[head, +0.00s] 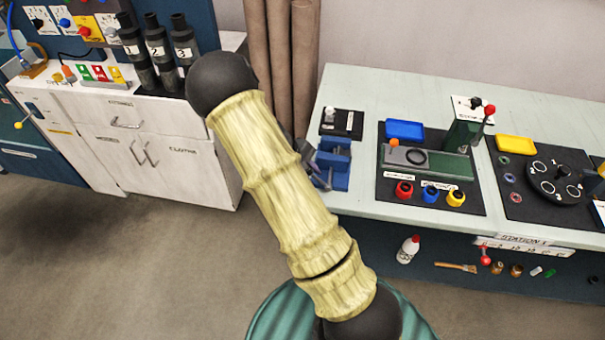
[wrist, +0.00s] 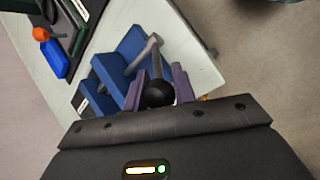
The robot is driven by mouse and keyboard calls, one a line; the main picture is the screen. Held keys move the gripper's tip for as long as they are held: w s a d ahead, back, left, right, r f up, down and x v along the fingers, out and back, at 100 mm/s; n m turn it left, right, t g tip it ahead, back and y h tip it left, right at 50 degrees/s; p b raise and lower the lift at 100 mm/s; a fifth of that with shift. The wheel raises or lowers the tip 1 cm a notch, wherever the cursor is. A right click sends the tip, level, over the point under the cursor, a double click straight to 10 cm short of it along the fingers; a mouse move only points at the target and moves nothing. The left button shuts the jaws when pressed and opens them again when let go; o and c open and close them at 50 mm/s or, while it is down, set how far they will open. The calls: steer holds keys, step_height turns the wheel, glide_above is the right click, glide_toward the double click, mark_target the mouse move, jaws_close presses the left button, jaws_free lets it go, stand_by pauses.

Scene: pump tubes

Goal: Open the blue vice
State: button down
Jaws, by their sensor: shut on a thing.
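The blue vice (head: 335,161) stands at the left end of the pale bench, partly hidden behind my arm in the head view. It also shows in the wrist view (wrist: 119,64), with a grey handle bar (wrist: 145,54) slanting across its front and a black ball knob (wrist: 158,93) near the fingers. My gripper (wrist: 160,86) has purple-grey fingers either side of the knob, shut on the handle. In the head view my arm hides most of my gripper. How far apart the vice jaws are is hard to tell.
The bench (head: 362,97) holds a blue tray (head: 404,130), a green fixture (head: 440,163), a yellow tray (head: 515,145) and a black round plate (head: 555,183). A white cabinet (head: 150,150) with black cylinders stands at left. Open floor (head: 150,270) lies in front.

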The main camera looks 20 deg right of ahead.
steer(key=shift+s+f, duration=0.1)
steer(key=c, duration=1.1)
jaws_free()
steer(key=shift+c, duration=0.2)
steer(key=v, duration=1.7)
steer(key=shift+a, duration=0.15)
